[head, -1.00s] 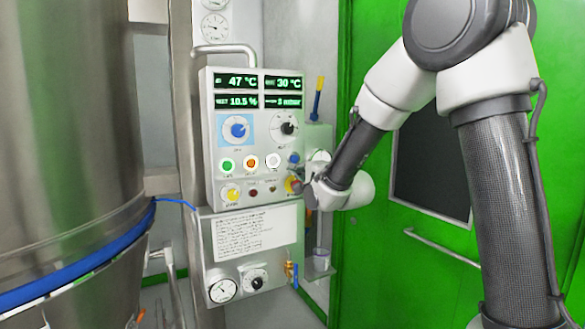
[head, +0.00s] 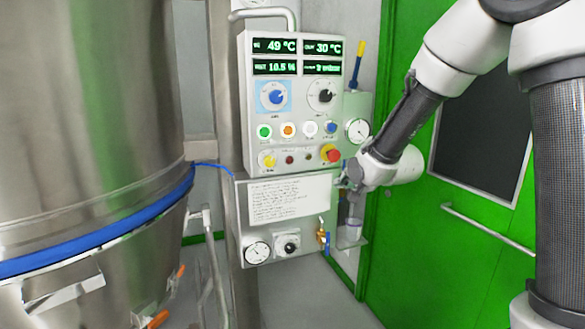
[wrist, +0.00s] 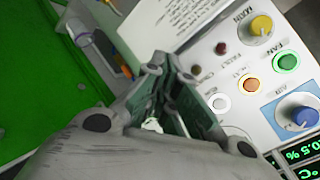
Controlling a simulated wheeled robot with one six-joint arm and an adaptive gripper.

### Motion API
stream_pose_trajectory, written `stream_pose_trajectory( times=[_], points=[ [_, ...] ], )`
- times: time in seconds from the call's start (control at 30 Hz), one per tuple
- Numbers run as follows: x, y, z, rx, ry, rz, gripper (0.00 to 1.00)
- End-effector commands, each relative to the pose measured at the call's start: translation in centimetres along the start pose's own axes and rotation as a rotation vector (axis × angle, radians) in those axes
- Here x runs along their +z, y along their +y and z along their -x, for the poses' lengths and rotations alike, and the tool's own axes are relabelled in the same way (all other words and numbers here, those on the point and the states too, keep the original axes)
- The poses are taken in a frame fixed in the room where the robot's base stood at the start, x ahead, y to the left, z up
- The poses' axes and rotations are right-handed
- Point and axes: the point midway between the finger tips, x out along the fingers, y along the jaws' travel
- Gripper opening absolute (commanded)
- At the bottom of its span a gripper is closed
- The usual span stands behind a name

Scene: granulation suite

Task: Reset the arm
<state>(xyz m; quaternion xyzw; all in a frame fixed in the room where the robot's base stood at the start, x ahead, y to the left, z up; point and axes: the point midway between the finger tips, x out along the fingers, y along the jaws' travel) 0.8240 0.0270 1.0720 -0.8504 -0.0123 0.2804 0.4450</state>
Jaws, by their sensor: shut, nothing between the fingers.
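My gripper (head: 346,184) is in front of the lower right edge of the control panel (head: 253,110), below the red button on its yellow base (head: 331,154). In the wrist view my gripper (wrist: 166,68) has its fingers together with nothing between them. The wrist view also shows the panel (wrist: 215,60), tilted. I cannot tell whether the gripper touches anything. The arm is bent and reaches in from the upper right.
A large steel vessel (head: 90,110) with a blue band (head: 100,230) stands at left. A gauge (head: 357,131) and a brass valve (head: 322,236) are close to the gripper. A green door (head: 440,260) with a handle (head: 487,229) is at right.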

Motion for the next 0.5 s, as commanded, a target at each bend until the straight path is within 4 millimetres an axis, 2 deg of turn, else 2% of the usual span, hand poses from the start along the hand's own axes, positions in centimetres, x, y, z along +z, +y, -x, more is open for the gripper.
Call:
stream_pose_trajectory(
  times=[0.03, 0.07, 0.17, 0.2, 0.27, 0.3, 0.4, 0.5],
  points=[
    [1.3, 2.4, 1.3, 0.107, -0.069, 0.123, 0.0],
    [1.9, 3.9, 2.4, 0.171, -0.117, 0.201, 0.0],
    [3.1, 8.3, 7.8, 0.345, -0.291, 0.434, 0.0],
    [3.4, 9.8, 10.6, 0.399, -0.366, 0.515, 0.0],
    [3.6, 11.8, 15.3, 0.467, -0.481, 0.624, 0.0],
    [3.8, 12.8, 18.5, 0.499, -0.553, 0.683, 0.0],
    [4.2, 14.9, 26.3, 0.548, -0.695, 0.781, 0.0],
    [4.4, 16.0, 32.1, 0.567, -0.738, 0.803, 0.0]
  ],
)
